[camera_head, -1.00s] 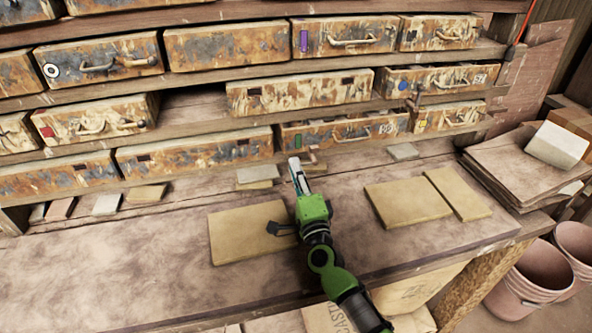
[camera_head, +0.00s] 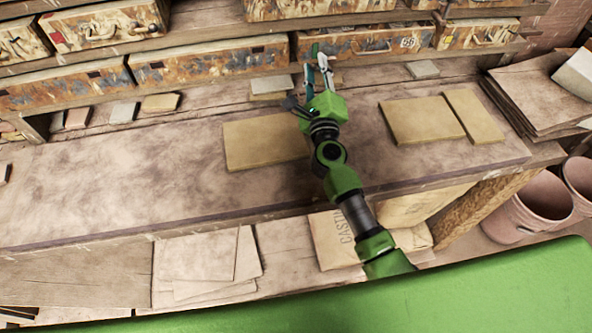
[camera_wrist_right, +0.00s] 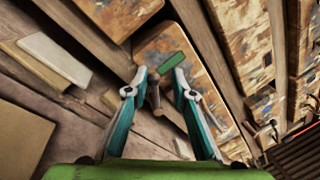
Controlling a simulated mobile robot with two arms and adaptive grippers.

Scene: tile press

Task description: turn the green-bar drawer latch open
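The green-bar drawer (camera_head: 374,44) is a rusty, peeling box front low on the shelves. Its green bar (camera_head: 315,49) shows at its left end, and also in the wrist view (camera_wrist_right: 173,65). The brown latch (camera_wrist_right: 155,97) sits just below the bar in the wrist view; in the head view my gripper hides it. My right gripper (camera_head: 319,68) reaches up to the drawer's left end. In the wrist view its fingers (camera_wrist_right: 160,78) stand apart on either side of the latch, the left one closer, with a gap on the right. My left gripper is out of view.
Other rusty drawers (camera_head: 207,60) fill the shelves. Thin tan boards (camera_head: 420,119) and small tiles (camera_head: 160,103) lie on the workbench (camera_head: 110,180). Pink buckets (camera_head: 530,208) stand at the right. The bench's left half is mostly clear.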

